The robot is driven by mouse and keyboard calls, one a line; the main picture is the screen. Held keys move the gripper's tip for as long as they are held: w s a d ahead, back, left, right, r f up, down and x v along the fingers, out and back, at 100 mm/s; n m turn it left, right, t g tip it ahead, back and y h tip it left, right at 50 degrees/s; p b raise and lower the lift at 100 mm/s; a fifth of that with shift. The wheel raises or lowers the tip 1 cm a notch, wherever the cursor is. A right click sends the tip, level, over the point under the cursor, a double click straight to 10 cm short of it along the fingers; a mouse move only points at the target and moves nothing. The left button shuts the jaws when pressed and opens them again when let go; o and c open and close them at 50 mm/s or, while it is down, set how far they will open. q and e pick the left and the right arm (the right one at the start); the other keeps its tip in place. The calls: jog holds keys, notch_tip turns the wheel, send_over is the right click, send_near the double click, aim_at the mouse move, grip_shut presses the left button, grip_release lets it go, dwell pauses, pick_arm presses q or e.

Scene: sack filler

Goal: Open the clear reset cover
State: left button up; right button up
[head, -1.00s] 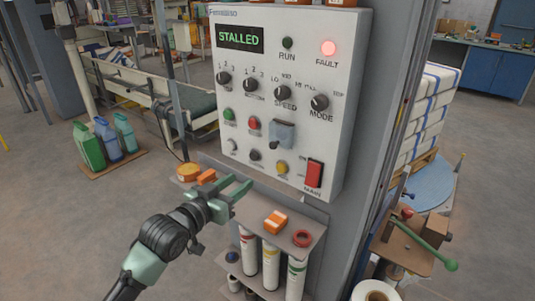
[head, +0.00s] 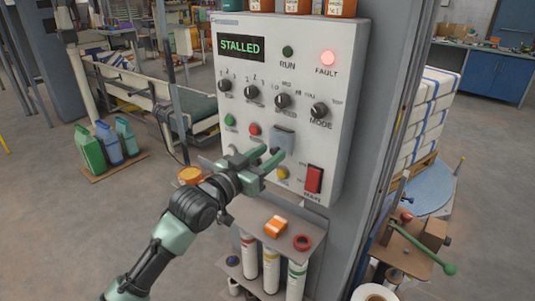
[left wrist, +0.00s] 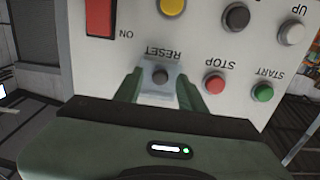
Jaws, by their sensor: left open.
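The clear reset cover (head: 284,138) is a small pale blue-grey piece on the white control panel (head: 338,130). In the left wrist view the cover (left wrist: 175,71) surrounds a dark button (left wrist: 160,77) beside the upside-down RESET label, and it looks closed. My left gripper (head: 272,165) is open, just in front of the panel at the cover's lower part. In the left wrist view its two green fingers (left wrist: 160,92) lie either side of the cover. I cannot tell whether they touch it. My right gripper is not in view.
The display (head: 241,46) reads STALLED and the red fault lamp (head: 328,58) is lit. A red main switch (head: 313,179) is right of the gripper. Below the panel, a shelf holds an orange box (head: 276,227) and a red ring (head: 302,242).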

pick_arm(q)
grip_shut()
dwell(1.4)
